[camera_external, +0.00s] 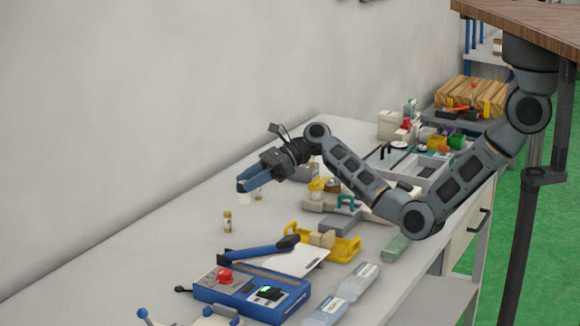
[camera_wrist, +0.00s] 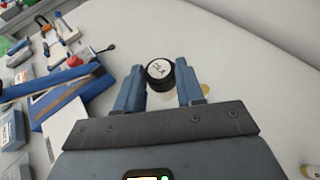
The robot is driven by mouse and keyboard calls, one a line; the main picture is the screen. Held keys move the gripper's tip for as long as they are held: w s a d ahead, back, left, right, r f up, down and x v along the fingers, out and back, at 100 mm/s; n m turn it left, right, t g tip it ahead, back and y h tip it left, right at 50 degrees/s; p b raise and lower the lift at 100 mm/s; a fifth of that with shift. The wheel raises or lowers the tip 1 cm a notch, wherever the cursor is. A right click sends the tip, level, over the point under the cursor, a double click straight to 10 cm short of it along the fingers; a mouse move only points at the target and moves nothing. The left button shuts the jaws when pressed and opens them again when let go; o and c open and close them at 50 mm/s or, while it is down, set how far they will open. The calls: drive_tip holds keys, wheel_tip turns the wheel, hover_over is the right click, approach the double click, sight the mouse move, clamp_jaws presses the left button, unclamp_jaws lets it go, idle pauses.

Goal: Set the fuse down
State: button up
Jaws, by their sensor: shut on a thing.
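My gripper (camera_external: 247,184) is shut on a short round thing with a dark cap and a whitish body (camera_external: 244,198), which I take to be the fuse. In the wrist view its black-rimmed top (camera_wrist: 159,70) bears a white disc with dark letters and sits between the blue fingertips (camera_wrist: 160,92). The pale lower part shows just below the cap. The held thing is over the pale bench (camera_external: 150,235); I cannot tell whether its bottom touches. A small upright cylinder with brass-coloured ends (camera_external: 227,222) stands on the bench, apart from the gripper.
A blue box with a red button (camera_external: 226,276) and a blue-handled tool (camera_external: 258,249) lie nearer the front. A yellow tray (camera_external: 345,246) and clear boxes (camera_external: 345,290) are to the right. The bench along the wall at left is clear.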

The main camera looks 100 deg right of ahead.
drive_tip(key=shift+w+a+f, duration=1.3)
drive_tip(key=shift+w+f, duration=0.2)
drive_tip(key=shift+f, duration=0.35)
drive_tip(key=shift+w+a+f, duration=1.35)
drive_tip(key=shift+w+f, duration=0.2)
drive_tip(key=shift+f, duration=0.25)
drive_tip(key=shift+w+a+f, duration=1.3)
drive_tip(key=shift+w+f, duration=0.2)
drive_tip(key=shift+f, duration=0.35)
drive_tip(key=shift+f, duration=0.15)
drive_tip(key=o, duration=1)
drive_tip(key=shift+o, duration=0.2)
drive_tip(key=v, duration=1.2)
drive_tip(key=shift+r+p, duration=0.3)
drive_tip(key=shift+p, duration=0.1)
